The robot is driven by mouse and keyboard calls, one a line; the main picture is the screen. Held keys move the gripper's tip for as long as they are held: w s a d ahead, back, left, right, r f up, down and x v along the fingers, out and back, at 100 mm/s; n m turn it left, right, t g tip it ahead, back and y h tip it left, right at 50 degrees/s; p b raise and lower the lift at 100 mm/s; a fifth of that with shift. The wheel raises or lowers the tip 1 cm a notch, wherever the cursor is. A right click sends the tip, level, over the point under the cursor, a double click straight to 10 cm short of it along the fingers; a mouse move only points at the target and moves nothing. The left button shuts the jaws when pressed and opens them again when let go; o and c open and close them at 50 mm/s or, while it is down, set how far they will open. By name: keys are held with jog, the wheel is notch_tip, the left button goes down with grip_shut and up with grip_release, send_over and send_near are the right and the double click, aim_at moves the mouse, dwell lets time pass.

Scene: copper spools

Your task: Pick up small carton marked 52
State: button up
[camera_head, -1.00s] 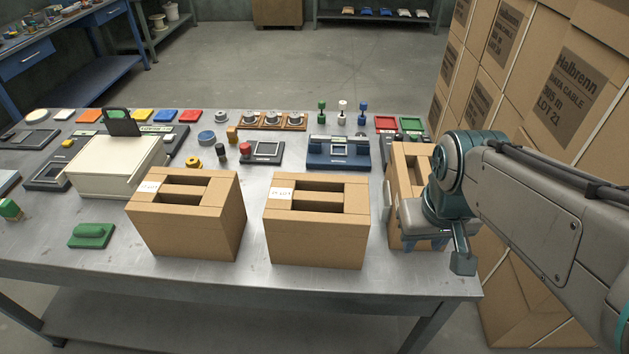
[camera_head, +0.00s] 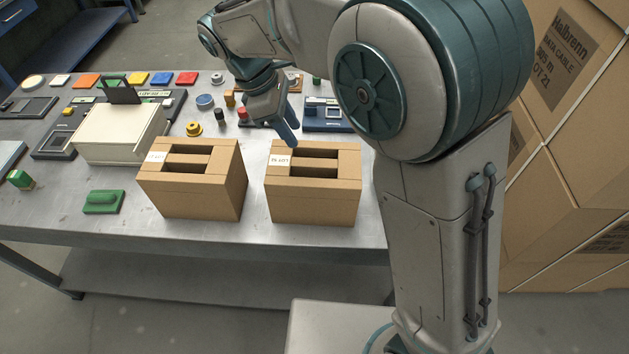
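Two small brown cartons with slotted tops stand upright on the metal table: a left one (camera_head: 192,195) and a middle one (camera_head: 312,203). Each has a white label on its top left corner, too small to read for certain, so I cannot tell which is marked 52. My gripper (camera_head: 286,133) points down over the back left corner of the middle carton, with a blue finger showing close to its top edge. I cannot tell whether it touches. The finger gap is hidden. A third carton, seen earlier at the right, is now hidden behind my arm.
A cream box (camera_head: 118,137) with a dark upright piece stands left of the cartons. A green block (camera_head: 104,202) lies in front of it. Large stacked boxes (camera_head: 565,150) stand at the right.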

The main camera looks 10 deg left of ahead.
aim_at(314, 162)
jog(key=x, duration=0.6)
jog(key=shift+d+f, duration=0.1)
jog(key=shift+d, duration=0.05)
jog(key=p+x, duration=0.1)
jog(key=x, duration=0.3)
jog(key=shift+s+d+p, duration=0.1)
jog(key=shift+d+p, duration=0.1)
jog(key=shift+p, duration=0.1)
jog(key=shift+d+f, duration=0.15)
jog(key=shift+f, duration=0.35)
jog(key=shift+f, duration=0.25)
grip_shut()
jog(key=shift+r, duration=0.1)
dwell(0.5)
